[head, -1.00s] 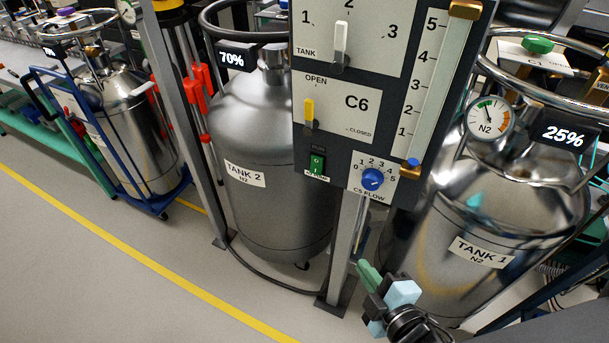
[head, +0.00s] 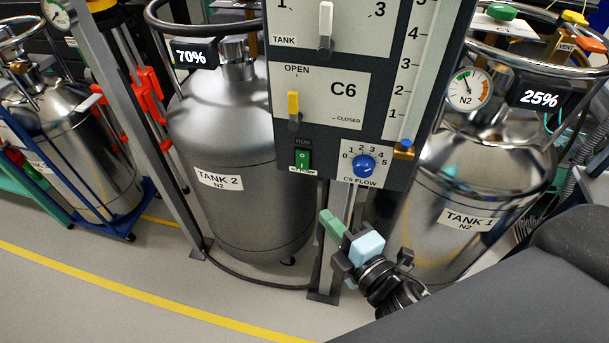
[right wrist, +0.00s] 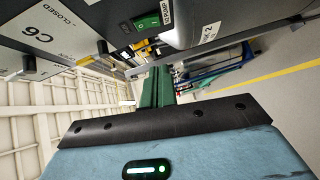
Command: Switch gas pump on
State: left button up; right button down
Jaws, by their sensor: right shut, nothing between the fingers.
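The green rocker switch (head: 302,159) sits at the lower left of the grey control panel (head: 324,177), with a dark "RUN" marking above it and a small white label below, too small to read surely. It also shows in the right wrist view (right wrist: 147,23), near the top, above the fingertips. My right gripper (head: 328,222) has green fingers and is shut and empty, below and apart from the panel's lower edge. The shut fingers (right wrist: 157,88) point up in the right wrist view. My left gripper is not in view.
The blue C5 flow knob (head: 364,166) is right of the switch. The yellow C6 lever (head: 293,104) is above it, towards OPEN. Tank 2 (head: 240,215) stands left behind the panel, Tank 1 (head: 460,245) right. Open floor (head: 90,295) lies at lower left.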

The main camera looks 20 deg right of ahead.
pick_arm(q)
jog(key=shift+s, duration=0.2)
pick_arm(e)
jog(key=p, duration=0.1)
send_near(297, 166)
jog(key=w+a, duration=0.2)
jog(key=a, duration=0.1)
jog(key=w, duration=0.1)
jog(key=w+d, duration=0.2)
jog(key=shift+w+f, duration=0.25)
jog(key=shift+w, duration=0.1)
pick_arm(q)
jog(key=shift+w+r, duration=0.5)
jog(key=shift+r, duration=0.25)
